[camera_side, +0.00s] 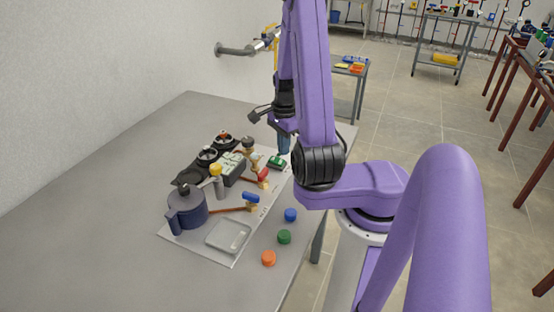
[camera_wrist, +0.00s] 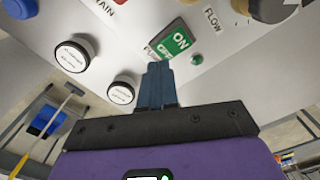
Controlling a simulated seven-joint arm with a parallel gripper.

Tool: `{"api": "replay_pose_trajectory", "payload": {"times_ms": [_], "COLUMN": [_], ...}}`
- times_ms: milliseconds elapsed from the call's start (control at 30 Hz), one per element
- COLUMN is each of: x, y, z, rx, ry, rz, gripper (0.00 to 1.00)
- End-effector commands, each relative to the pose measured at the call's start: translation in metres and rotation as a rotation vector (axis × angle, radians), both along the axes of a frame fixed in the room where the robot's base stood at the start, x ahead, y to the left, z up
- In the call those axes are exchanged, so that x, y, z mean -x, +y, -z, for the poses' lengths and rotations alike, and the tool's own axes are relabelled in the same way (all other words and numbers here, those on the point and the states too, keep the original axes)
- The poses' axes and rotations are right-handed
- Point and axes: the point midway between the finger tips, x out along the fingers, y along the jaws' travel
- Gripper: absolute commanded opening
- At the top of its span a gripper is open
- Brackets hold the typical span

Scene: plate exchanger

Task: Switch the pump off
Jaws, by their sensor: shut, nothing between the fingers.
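The pump switch (camera_wrist: 174,42) is a green rocker marked ON and OFF, set in a white panel in the wrist view. A partly covered label is beside its OFF end. A small round green lamp (camera_wrist: 197,59) is to its right. In the side view the green switch (camera_side: 277,162) is at the back right of the rig. My gripper (camera_wrist: 158,68) is shut and empty, with its blue fingertips close to the OFF end. I cannot tell whether they touch it. In the side view my gripper (camera_side: 283,148) points down just above the switch.
Two white-faced round gauges (camera_wrist: 75,56) are left of the fingers in the wrist view. In the side view, a red-handled valve (camera_side: 263,174), a blue-handled valve (camera_side: 250,197) and a dark blue pot-shaped body (camera_side: 187,207) crowd the rig. The grey table (camera_side: 95,200) is clear at left.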

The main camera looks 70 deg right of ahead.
Motion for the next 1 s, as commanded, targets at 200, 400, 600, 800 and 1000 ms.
{"api": "replay_pose_trajectory", "payload": {"times_ms": [200,400,600,800,1000], "x": [0.0,0.0,0.0,0.0,-0.003], "y": [0.0,0.0,0.0,0.0,0.001], "z": [-0.016,-0.029,-0.039,-0.04,-0.04], "rx": [0.001,0.002,0.001,0.0,0.0], "ry": [0.0,-0.001,-0.001,0.0,0.0], "rz": [0.0,0.0,0.0,0.0,-0.016], "gripper": [0.0,0.0,0.0,0.0,0.0]}}
